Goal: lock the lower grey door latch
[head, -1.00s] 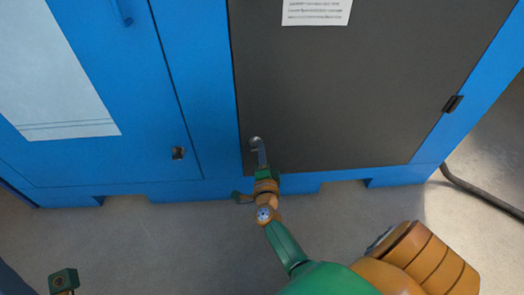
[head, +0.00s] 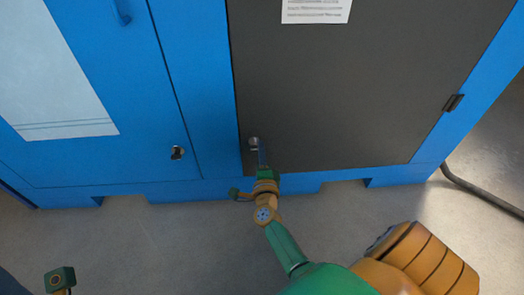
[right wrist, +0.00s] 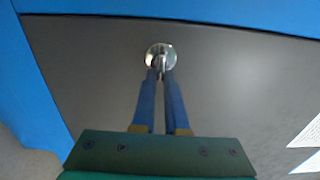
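The lower grey door latch is a small round metal latch (head: 253,141) at the lower left corner of the dark grey door (head: 340,90). In the right wrist view the latch (right wrist: 160,53) shows as a shiny disc with a narrow tab toward me. My right gripper (head: 262,153) reaches it from below. Its two blue fingers (right wrist: 161,75) are close together, one on each side of the tab, and look shut on it. The tab is partly hidden between the fingertips. Of my left arm only a small green and orange part shows at the lower left; its fingers are out of view.
A blue cabinet frame (head: 195,90) surrounds the grey door. A black hinge (head: 453,103) is on the grey door's right edge. A dark hose (head: 480,190) lies at the right. The floor in front is clear.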

